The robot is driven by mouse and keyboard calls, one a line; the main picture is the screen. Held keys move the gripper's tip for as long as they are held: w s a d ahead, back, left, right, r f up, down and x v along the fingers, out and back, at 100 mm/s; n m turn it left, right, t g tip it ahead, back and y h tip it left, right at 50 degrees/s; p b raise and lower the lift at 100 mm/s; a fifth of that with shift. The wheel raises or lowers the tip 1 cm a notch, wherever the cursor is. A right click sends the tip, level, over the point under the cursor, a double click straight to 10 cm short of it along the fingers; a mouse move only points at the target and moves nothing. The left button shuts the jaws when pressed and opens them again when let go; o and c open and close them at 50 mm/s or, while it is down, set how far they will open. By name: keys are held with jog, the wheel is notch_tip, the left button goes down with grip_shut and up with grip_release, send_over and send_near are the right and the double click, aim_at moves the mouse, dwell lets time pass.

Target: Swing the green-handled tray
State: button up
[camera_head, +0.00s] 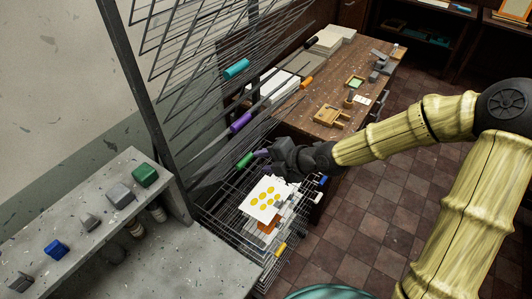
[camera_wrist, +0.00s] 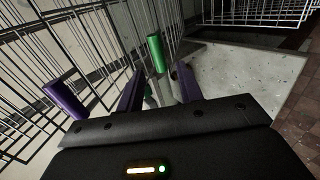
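The green handle (camera_head: 245,160) is a short cylinder on a rod at the hinged wire rack, just left of my gripper (camera_head: 261,160). In the wrist view the green handle (camera_wrist: 156,53) stands upright between and slightly beyond my two purple fingers (camera_wrist: 159,78). The fingers are apart, with nothing clearly held. Which wire tray the green handle joins is hard to tell; wire trays (camera_head: 225,212) spread below and around it. A purple handle (camera_head: 240,122) sits above it in the head view and shows at left in the wrist view (camera_wrist: 65,97).
A teal handle (camera_head: 236,69) and an orange handle (camera_head: 306,82) are on other wire panels. A white sheet with yellow spots (camera_head: 264,199) lies on the lower wire tray. A concrete ledge (camera_head: 95,215) bears several coloured blocks. A wooden desk (camera_head: 320,105) stands behind; tiled floor is open at right.

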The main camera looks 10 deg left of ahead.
aim_at(247, 161)
jog(key=shift+a+r, duration=0.1)
jog(key=shift+a, duration=0.05)
jog(key=b+x, duration=0.5)
jog(key=x, duration=0.3)
jog(key=c, duration=0.3)
grip_shut()
jog(key=s+d+f+b, duration=0.2)
jog(key=d+f+b, duration=0.3)
jog(key=d+f, duration=0.1)
jog(key=shift+s+d+f, duration=0.2)
jog(key=shift+s+f, duration=0.15)
jog(key=shift+f, duration=0.4)
